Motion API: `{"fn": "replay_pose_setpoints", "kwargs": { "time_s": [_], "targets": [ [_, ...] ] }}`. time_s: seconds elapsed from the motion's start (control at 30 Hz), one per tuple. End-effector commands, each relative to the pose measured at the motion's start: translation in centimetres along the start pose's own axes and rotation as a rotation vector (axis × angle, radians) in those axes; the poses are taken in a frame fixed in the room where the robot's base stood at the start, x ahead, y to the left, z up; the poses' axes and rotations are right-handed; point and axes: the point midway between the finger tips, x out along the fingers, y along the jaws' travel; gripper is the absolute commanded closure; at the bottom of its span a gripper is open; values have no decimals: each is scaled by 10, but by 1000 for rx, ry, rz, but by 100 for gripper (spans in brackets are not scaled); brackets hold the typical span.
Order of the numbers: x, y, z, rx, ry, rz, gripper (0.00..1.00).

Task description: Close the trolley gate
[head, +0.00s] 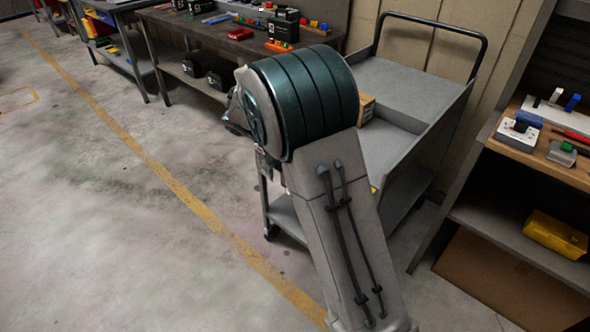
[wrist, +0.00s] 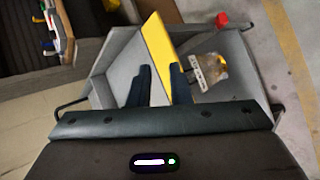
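The grey trolley (head: 405,90) stands behind my arm in the head view, its tubular handle at the back. In the wrist view I look down on the trolley (wrist: 118,62). A yellow panel (wrist: 158,38), which looks like the gate, slants across it beyond my fingers. Its near end reaches the right fingertip in the picture; I cannot tell if they touch. My gripper (wrist: 159,72) is open, with a gap between its two dark fingers and nothing clearly held. In the head view my arm hides the gripper and most of the trolley's front.
A brown box (head: 366,107) is on the trolley; a brown item with a pale label (wrist: 215,66) shows in the wrist view near a red part (wrist: 222,19). Workbenches (head: 215,35) stand behind, a shelf unit (head: 540,165) right. Floor at left is clear.

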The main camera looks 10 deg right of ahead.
Motion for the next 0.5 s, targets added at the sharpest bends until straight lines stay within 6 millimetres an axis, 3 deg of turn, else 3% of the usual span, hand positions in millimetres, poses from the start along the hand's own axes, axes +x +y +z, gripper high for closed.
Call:
{"fn": "replay_pose_setpoints", "kwargs": {
  "time_s": [0.03, 0.2, 0.5],
  "targets": [
    [6, -18, -17, -5, 1, 68, 82],
    [9, -56, -63, 18, 33, 297, 82],
    [1, -143, -125, 87, 188, 687, 82]
  ]
}}
